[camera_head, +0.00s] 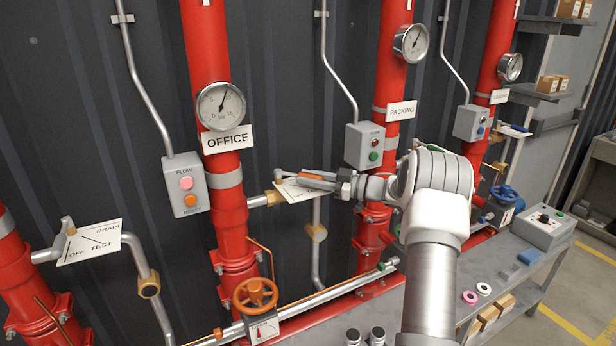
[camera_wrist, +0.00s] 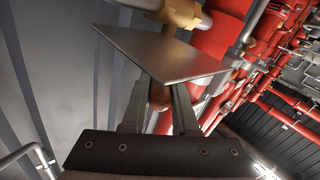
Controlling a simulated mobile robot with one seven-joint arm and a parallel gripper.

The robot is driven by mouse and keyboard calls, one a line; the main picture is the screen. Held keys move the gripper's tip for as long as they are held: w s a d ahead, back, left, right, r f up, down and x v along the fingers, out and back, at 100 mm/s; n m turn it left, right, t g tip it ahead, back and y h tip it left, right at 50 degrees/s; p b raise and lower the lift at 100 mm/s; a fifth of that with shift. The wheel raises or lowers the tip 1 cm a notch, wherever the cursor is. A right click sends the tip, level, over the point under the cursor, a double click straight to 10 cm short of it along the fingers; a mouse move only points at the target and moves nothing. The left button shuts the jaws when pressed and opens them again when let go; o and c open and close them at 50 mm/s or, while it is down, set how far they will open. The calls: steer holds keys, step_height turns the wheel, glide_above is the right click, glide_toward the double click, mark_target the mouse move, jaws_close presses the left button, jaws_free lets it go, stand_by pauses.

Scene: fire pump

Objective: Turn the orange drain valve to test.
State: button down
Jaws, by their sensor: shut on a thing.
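The orange drain valve handle (camera_head: 311,176) is on the drain branch of the OFFICE pipe, over a white label plate (camera_head: 296,191) that is mostly covered. My gripper (camera_head: 325,182) reaches in from the right and is shut on the handle. In the wrist view my gripper (camera_wrist: 158,95) has a finger on each side of the rounded orange-brown handle end (camera_wrist: 159,98). The handle's exact pointing on the label cannot be read.
The red OFFICE pipe (camera_head: 226,175) with its gauge (camera_head: 220,106) stands left of my gripper. A flow box (camera_head: 186,186) hangs further left. Another drain plate (camera_head: 92,243) reads OFF and TEST. An orange handwheel (camera_head: 256,296) is below. A bench (camera_head: 500,288) is at right.

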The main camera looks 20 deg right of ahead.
steer(key=shift+w+d+n+g, duration=0.15)
steer(key=shift+n+g, duration=0.15)
steer(key=shift+y, duration=0.3)
steer(key=c, duration=0.7)
jaws_free()
steer(key=b+v, duration=0.2)
steer(key=v, duration=1.5)
steer(key=shift+d+r, duration=0.15)
steer(key=shift+d, duration=0.05)
